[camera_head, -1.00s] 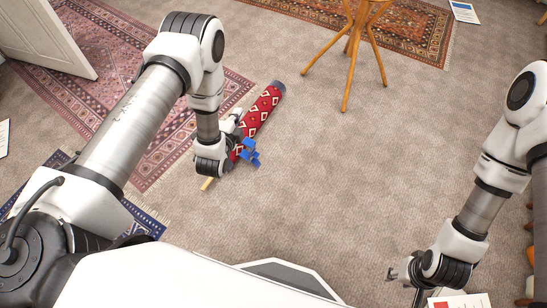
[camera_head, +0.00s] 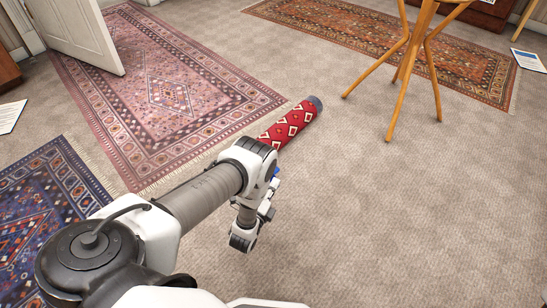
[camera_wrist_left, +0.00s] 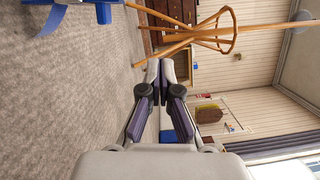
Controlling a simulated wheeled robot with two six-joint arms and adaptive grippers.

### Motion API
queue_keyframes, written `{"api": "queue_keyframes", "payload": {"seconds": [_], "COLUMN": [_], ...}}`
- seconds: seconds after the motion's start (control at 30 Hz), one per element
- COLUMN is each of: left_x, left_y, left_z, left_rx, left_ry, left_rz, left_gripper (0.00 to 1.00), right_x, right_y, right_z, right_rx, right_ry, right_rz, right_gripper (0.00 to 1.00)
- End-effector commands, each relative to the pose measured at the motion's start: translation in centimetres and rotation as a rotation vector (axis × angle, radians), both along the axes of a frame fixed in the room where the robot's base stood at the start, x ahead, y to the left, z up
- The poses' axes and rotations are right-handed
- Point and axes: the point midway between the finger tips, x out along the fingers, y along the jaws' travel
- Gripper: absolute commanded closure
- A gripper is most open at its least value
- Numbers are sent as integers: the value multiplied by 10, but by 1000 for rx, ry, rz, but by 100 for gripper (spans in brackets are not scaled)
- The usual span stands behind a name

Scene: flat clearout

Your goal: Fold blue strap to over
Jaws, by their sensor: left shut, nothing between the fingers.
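A rolled red rug with a white diamond pattern (camera_head: 290,124) lies on the carpet, its near part hidden behind my left arm. Only a small bit of the blue strap (camera_head: 277,172) shows beside my left wrist in the head view. In the left wrist view, blue strap pieces (camera_wrist_left: 48,21) show at the top left, apart from the fingers. My left gripper (camera_head: 266,212) hangs near the roll's hidden near end. Its fingers (camera_wrist_left: 160,68) are shut and empty in the wrist view. My right gripper is out of view.
A wooden stand with splayed legs (camera_head: 408,62) is at the upper right. A pink patterned rug (camera_head: 165,90) lies left of the roll, a dark blue one (camera_head: 40,215) at lower left. A white door (camera_head: 78,35) stands open. Carpet at right is clear.

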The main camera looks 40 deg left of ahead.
Motion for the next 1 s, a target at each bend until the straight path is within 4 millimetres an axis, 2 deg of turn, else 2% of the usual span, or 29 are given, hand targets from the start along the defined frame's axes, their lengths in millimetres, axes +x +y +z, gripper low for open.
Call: {"api": "queue_keyframes", "payload": {"seconds": [0.03, 0.33, 0.5, 0.6, 1.0], "left_x": [11, 76, 78, 78, 78], "left_y": [2, 12, 41, 49, 51], "left_z": [-4, -2, 5, 7, 10], "left_rx": [0, 0, -1, -1, -3], "left_ry": [-3, -4, -1, 1, 1], "left_rz": [0, -1, 3, 1, -1], "left_gripper": [100, 100, 100, 100, 100], "right_x": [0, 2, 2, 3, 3], "right_y": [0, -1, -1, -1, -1], "right_z": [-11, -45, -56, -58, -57], "right_rx": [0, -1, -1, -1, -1], "right_ry": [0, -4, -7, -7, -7], "right_rz": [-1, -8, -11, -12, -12], "right_gripper": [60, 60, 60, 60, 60]}}
